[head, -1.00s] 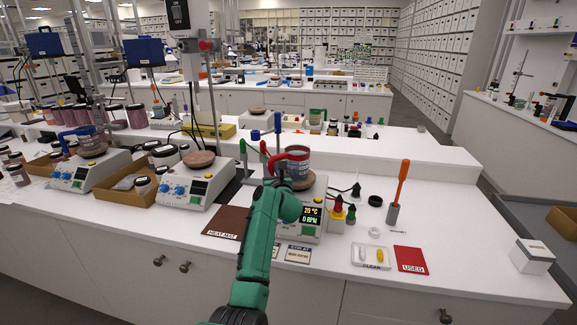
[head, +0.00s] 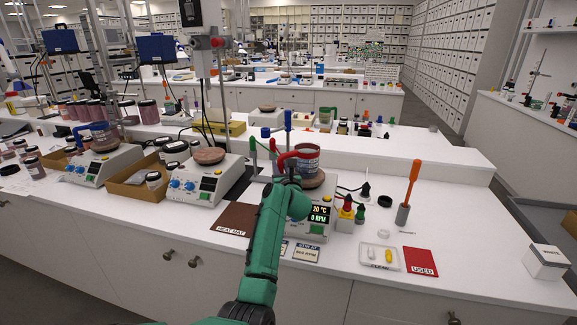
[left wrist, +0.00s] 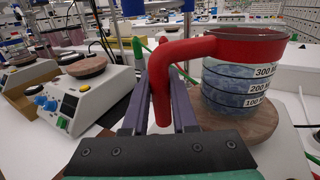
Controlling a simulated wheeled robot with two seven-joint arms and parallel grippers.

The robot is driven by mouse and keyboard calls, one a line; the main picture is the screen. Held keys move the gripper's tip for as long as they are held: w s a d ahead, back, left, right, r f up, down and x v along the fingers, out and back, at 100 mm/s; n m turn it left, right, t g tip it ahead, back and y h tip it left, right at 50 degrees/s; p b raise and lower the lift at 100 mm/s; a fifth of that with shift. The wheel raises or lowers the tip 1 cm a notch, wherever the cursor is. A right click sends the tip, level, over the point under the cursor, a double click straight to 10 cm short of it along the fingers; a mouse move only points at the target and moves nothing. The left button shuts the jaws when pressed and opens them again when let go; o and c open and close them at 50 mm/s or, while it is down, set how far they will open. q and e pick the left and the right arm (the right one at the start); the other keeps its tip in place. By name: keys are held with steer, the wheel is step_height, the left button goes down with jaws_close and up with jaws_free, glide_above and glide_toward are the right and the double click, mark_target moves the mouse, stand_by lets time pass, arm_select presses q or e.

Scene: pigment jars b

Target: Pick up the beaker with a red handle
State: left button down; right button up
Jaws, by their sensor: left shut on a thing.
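The beaker with a red handle (head: 307,158) is at the brown top of the middle stirrer hotplate (head: 306,222), whose display reads 20 °C and 0 RPM. In the left wrist view the beaker (left wrist: 240,84) is clear glass with a red rim band, volume marks and bluish-grey contents. It looks upright, resting on or very close to the round brown plate (left wrist: 232,135). My left gripper (head: 287,176) is shut on the red handle; in the left wrist view the handle's downward bar lies between the fingers (left wrist: 167,98). My right gripper is not in view.
A second hotplate (head: 207,180) stands to the left, with a cardboard tray (head: 135,184) of jars beyond it. A brown heat mat (head: 233,219) lies in front. To the right are an orange-handled tool in a holder (head: 404,212), a clean tray (head: 379,258) and a red card (head: 420,262).

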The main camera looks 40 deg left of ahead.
arm_select(q)
step_height(320, 180, up, 26)
steer(key=p, duration=0.1)
stand_by(0.6)
